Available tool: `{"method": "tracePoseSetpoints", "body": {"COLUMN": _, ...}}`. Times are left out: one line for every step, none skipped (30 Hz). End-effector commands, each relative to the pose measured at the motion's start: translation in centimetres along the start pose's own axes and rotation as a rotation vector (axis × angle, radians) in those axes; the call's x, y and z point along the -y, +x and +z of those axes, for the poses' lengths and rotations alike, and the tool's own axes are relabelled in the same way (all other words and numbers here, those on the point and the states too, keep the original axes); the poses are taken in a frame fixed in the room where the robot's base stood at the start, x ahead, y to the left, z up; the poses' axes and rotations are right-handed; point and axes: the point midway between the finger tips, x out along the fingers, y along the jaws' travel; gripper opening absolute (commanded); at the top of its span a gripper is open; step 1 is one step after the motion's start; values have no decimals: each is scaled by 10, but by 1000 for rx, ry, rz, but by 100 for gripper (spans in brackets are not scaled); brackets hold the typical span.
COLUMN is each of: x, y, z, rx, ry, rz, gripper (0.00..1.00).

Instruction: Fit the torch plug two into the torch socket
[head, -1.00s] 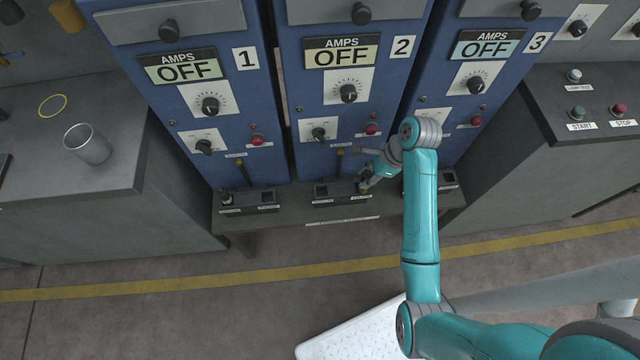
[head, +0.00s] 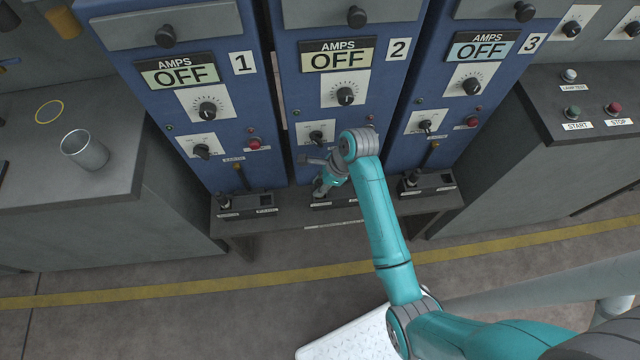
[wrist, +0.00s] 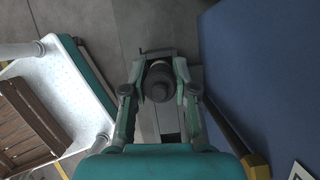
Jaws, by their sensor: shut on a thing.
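My gripper (head: 321,187) is over the left part of the dark dock (head: 349,198) below machine 2. In the wrist view, my gripper (wrist: 160,80) is shut on a dark round plug (wrist: 160,90), which I take as torch plug two. The plug stands end-on between the fingers. In the head view the plug is hidden by my gripper. The socket under it is hidden too, so I cannot tell whether the plug is above the socket or in it. The dock's labels are too small to read.
Similar docks stand below machine 1 (head: 250,206) and machine 3 (head: 432,188), each with a dark plug upright at its left. A metal cup (head: 85,150) stands on the left bench. Blue cabinet fronts rise close behind my gripper.

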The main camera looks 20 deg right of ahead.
Motion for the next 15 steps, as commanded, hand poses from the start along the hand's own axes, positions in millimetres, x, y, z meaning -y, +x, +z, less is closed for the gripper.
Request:
{"method": "tracePoseSetpoints", "body": {"x": 0, "y": 2, "z": -1, "rx": 0, "ry": 0, "rz": -1, "gripper": 0}}
{"method": "tracePoseSetpoints", "body": {"x": 0, "y": 2, "z": -1, "rx": 0, "ry": -1, "rz": -1, "gripper": 0}}
{"method": "tracePoseSetpoints", "body": {"x": 0, "y": 2, "z": -1, "rx": 0, "ry": -1, "rz": -2, "gripper": 0}}
{"method": "tracePoseSetpoints", "body": {"x": 0, "y": 2, "z": -1, "rx": 0, "ry": -1, "rz": -2, "gripper": 0}}
{"method": "tracePoseSetpoints", "body": {"x": 0, "y": 2, "z": -1, "rx": 0, "ry": -1, "rz": -2, "gripper": 0}}
{"method": "tracePoseSetpoints", "body": {"x": 0, "y": 2, "z": -1, "rx": 0, "ry": -1, "rz": -2, "gripper": 0}}
{"method": "tracePoseSetpoints", "body": {"x": 0, "y": 2, "z": -1, "rx": 0, "ry": -1, "rz": -2, "gripper": 0}}
{"method": "tracePoseSetpoints", "body": {"x": 0, "y": 2, "z": -1, "rx": 0, "ry": -1, "rz": -1, "gripper": 0}}
{"method": "tracePoseSetpoints", "body": {"x": 0, "y": 2, "z": -1, "rx": 0, "ry": -1, "rz": -1, "gripper": 0}}
{"method": "tracePoseSetpoints", "body": {"x": 0, "y": 3, "z": -2, "rx": 0, "ry": -1, "rz": -1, "gripper": 0}}
{"method": "tracePoseSetpoints", "body": {"x": 0, "y": 4, "z": -2, "rx": 0, "ry": -1, "rz": -1, "gripper": 0}}
{"method": "tracePoseSetpoints", "body": {"x": 0, "y": 4, "z": -2, "rx": 0, "ry": -1, "rz": -1, "gripper": 35}}
{"method": "tracePoseSetpoints", "body": {"x": 0, "y": 4, "z": -2, "rx": 0, "ry": -1, "rz": -1, "gripper": 43}}
{"method": "tracePoseSetpoints", "body": {"x": 0, "y": 4, "z": -2, "rx": 0, "ry": -1, "rz": -1, "gripper": 50}}
{"method": "tracePoseSetpoints", "body": {"x": 0, "y": 4, "z": -2, "rx": 0, "ry": -1, "rz": -1, "gripper": 53}}
